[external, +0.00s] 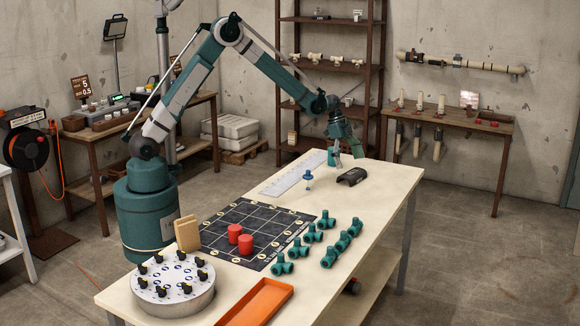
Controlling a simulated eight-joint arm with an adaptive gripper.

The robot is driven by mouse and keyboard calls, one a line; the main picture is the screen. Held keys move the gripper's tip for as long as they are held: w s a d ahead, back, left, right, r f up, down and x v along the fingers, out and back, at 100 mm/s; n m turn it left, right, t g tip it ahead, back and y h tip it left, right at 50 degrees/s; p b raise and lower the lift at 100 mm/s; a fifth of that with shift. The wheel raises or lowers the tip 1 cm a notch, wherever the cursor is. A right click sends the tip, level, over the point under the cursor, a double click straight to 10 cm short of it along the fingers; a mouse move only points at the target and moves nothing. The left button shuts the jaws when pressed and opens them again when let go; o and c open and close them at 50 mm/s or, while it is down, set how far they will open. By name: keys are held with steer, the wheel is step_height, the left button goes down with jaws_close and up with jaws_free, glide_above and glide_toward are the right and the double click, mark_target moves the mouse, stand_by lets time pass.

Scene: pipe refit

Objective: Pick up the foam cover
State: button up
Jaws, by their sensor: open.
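A dark, curved half-shell piece that looks like the foam cover (352,177) lies on the far part of the pale table (375,235). My gripper (346,158) is open, low over the far end of the table. It is just behind the dark piece in the picture and looks apart from it. Nothing shows between the fingers, though they are small here. A small teal object (332,158) stands close to the gripper on its left.
A blue-topped peg (308,177) and a white ruler-like strip (293,175) are left of the piece. Several teal pipe tees (328,258), a black grid mat (215,228) with two red cylinders, a round tray (173,303) and an orange tray (243,318) occupy the nearer table.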

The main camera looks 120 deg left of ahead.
mark_target(352, 172)
steer(key=shift+b+x, duration=0.5)
steer(key=shift+x, duration=2.1)
steer(key=shift+s, duration=0.1)
steer(key=shift+c, duration=0.2)
steer(key=c, duration=0.6)
